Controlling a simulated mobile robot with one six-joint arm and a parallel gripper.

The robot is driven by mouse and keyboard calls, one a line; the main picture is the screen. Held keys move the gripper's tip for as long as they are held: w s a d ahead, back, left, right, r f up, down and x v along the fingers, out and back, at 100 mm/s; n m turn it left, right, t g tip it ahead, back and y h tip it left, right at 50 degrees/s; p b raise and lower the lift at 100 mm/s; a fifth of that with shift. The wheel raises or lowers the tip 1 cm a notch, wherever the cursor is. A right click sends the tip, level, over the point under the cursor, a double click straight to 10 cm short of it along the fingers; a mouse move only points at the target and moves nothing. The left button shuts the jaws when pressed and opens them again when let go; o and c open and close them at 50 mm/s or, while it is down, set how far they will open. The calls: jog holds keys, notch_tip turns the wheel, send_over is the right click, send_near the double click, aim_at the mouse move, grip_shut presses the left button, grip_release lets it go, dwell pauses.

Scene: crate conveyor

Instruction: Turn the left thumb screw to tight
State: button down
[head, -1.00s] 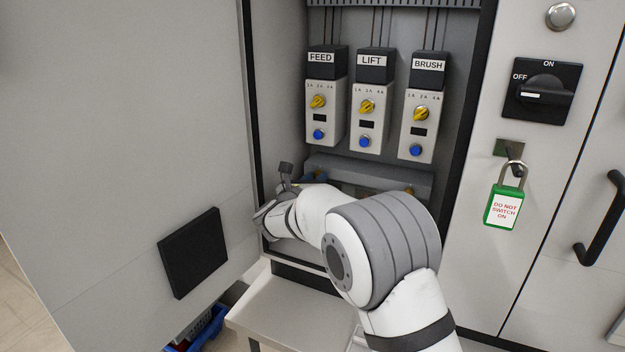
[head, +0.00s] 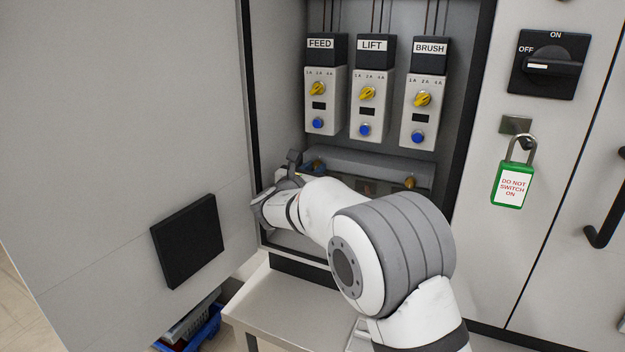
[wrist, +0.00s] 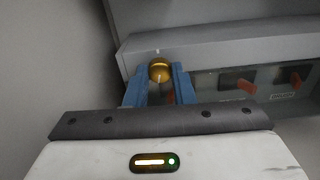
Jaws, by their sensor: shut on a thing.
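The left thumb screw (wrist: 160,71) is a round brass knob at the left end of a grey ledge in the wrist view. A light slot line crosses its face, and a pale mark sits on the ledge just above it. My gripper (wrist: 159,84) has its blue fingers on either side of the knob and is shut on it. In the head view my gripper (head: 306,168) is at the left end of the ledge and hides the left screw. The right thumb screw (head: 410,182) shows as a brass knob near the ledge's right end.
The grey ledge (head: 370,162) runs under the FEED, LIFT and BRUSH modules (head: 372,90). An open door (head: 130,130) stands close on the left. A shelf (head: 290,305) lies below. A green padlock (head: 510,185) hangs at the right. Two orange-red levers (wrist: 246,87) sit under the ledge.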

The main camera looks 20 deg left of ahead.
jog(key=m+b, duration=2.4)
jog(key=shift+f+m+b, duration=0.15)
jog(key=shift+m+b, duration=0.2)
jog(key=shift+m, duration=0.05)
jog(key=m, duration=0.4)
jog(key=shift+m, duration=2)
jog(key=c, duration=1.2)
grip_release()
jog(key=shift+c, duration=0.2)
